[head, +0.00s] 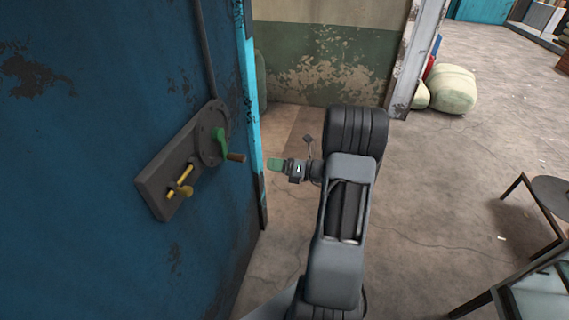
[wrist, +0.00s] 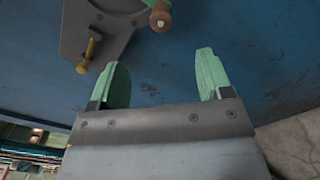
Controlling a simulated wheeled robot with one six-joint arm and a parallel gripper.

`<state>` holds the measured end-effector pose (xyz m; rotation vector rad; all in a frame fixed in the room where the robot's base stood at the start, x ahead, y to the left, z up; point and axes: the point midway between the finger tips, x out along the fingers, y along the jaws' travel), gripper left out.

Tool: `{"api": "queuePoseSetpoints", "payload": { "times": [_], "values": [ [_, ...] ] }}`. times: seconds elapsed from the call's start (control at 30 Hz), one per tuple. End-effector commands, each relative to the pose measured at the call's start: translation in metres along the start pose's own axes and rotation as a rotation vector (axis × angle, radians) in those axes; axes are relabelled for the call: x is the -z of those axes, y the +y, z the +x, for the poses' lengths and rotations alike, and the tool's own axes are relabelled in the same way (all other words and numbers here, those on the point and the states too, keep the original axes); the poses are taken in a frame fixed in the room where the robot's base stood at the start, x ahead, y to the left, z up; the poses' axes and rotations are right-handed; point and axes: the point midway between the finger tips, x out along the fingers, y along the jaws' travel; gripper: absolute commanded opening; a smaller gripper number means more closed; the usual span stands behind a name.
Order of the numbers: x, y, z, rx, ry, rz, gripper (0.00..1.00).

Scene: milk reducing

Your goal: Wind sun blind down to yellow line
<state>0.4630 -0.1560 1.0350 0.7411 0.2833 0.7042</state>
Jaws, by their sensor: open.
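A dark grey winder plate (head: 158,184) is fixed to the blue wall. It carries a round hub with a green crank arm (head: 219,141) and a brown handle knob (head: 236,157). A yellow latch or pin (head: 181,183) sits lower left on the plate. In the wrist view the knob (wrist: 160,20) and the yellow pin (wrist: 88,52) show at the top. My gripper (head: 274,165) is a short way to the right of the knob, apart from it. In the wrist view its green fingers (wrist: 162,75) are open with nothing between them. The sun blind and yellow line are not seen.
A rod (head: 203,50) runs up from the hub along the blue wall (head: 90,80). The wall ends at a bright blue edge (head: 251,90) close to my gripper. A small table (head: 552,192) stands at the right and pale sacks (head: 450,90) lie further back. The floor between is clear.

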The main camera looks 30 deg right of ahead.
Motion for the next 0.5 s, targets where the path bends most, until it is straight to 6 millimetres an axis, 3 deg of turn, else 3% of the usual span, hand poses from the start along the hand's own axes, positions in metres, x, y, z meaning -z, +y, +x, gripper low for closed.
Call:
{"api": "queuePoseSetpoints", "payload": {
  "times": [0.17, 0.5],
  "values": [
    [0.001, -0.001, 0.011, 0.002, 0.002, 0.012, 0.72],
    [0.002, -0.001, 0.053, -0.001, 0.005, 0.01, 0.72]
  ]
}}
